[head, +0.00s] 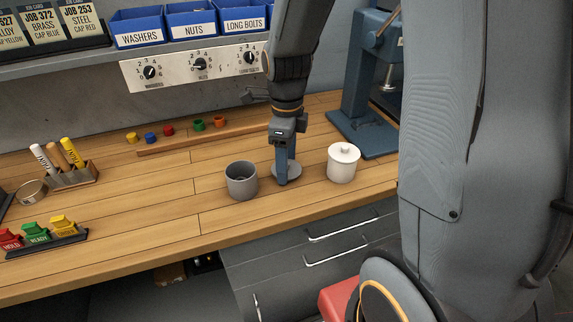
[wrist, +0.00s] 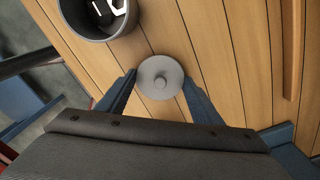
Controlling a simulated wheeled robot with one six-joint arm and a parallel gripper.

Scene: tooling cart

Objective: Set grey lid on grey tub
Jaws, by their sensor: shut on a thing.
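The grey tub (head: 241,181) stands open and upright on the wooden bench. In the wrist view the tub (wrist: 68,14) is at the upper left, with pale shapes visible inside it. The grey lid (head: 293,172) is a round disc just right of the tub, level, at or very near the bench top; I cannot tell if it touches.
A white lidded pot (head: 343,164) stands right of the lid. A blue press (head: 363,120) stands behind it. A wooden rail with coloured caps (head: 180,142) lies at the back. A marker holder (head: 72,178) and coloured tags (head: 40,240) are at the left. Bench left of the tub is clear.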

